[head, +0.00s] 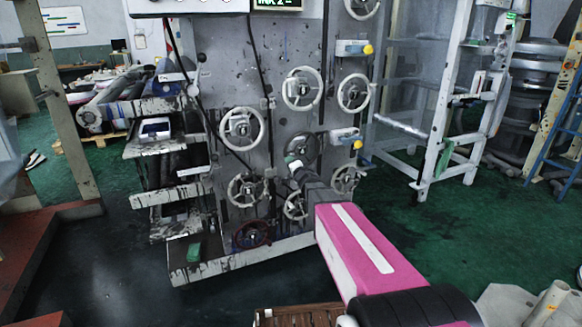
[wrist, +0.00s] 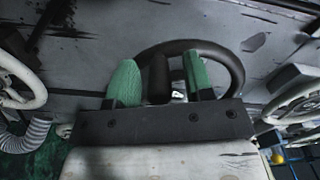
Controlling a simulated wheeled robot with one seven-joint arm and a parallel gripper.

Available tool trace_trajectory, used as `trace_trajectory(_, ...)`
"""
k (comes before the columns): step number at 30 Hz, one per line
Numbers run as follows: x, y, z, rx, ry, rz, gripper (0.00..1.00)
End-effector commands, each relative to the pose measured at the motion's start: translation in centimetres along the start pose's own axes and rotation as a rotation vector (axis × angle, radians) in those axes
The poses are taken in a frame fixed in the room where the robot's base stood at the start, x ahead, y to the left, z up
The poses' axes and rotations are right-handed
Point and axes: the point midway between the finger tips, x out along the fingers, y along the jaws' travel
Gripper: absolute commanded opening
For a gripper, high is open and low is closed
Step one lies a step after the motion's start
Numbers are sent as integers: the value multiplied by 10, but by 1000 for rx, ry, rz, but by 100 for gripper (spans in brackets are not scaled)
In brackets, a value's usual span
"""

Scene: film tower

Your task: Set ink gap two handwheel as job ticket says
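A dark handwheel (head: 310,143) is on the grey press panel, among several pale handwheels; it also shows in the wrist view (wrist: 237,70). My gripper (head: 293,162) is at its lower left. In the wrist view the two green fingers of my gripper (wrist: 162,80) are apart, with a dark upright handle (wrist: 156,77) between them. A sign reading "INK 2" (head: 277,4) is at the top of the panel. I see no readable job ticket or wheel setting.
Pale handwheels (head: 241,128) (head: 301,88) stand close around, and a dark red one (head: 250,235) is low down. Small boxes with yellow knobs (head: 368,49) (head: 357,144) are at the right. A white frame (head: 436,150) stands further right. The green floor (head: 450,230) there is open.

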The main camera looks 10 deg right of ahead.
Motion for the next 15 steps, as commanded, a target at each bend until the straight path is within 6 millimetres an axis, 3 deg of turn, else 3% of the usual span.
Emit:
trace_trajectory(8, -3, 0, 0, 0, 0, 1, 47)
trace_trajectory(15, -29, -1, 1, 0, 0, 1, 47)
